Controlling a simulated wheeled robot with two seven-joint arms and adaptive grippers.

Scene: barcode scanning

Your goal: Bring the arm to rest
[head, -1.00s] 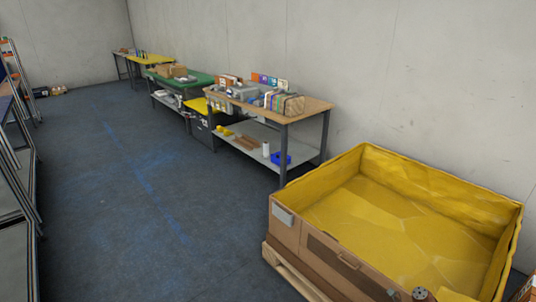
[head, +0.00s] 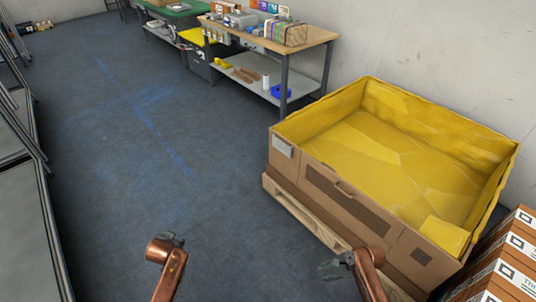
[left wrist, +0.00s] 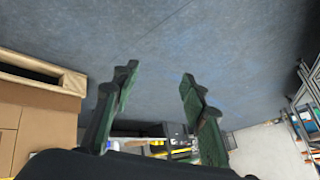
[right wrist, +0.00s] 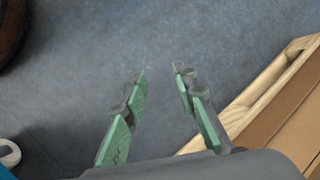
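My left gripper (head: 170,238) is at the bottom of the head view, over the open floor. In the left wrist view its two green fingers (left wrist: 160,72) stand apart with nothing between them. My right gripper (head: 328,267) is in front of the near side of the large bin, apart from the left one. In the right wrist view its fingers (right wrist: 159,72) are also apart and empty, with bare floor beyond them.
A large cardboard bin with a yellow liner (head: 350,150) stands on a wooden pallet (head: 310,220) at right. Stacked cartons (head: 500,270) are at lower right. A workbench (head: 310,42) holding goods stands behind. Blue-grey floor (head: 130,150) is clear at left.

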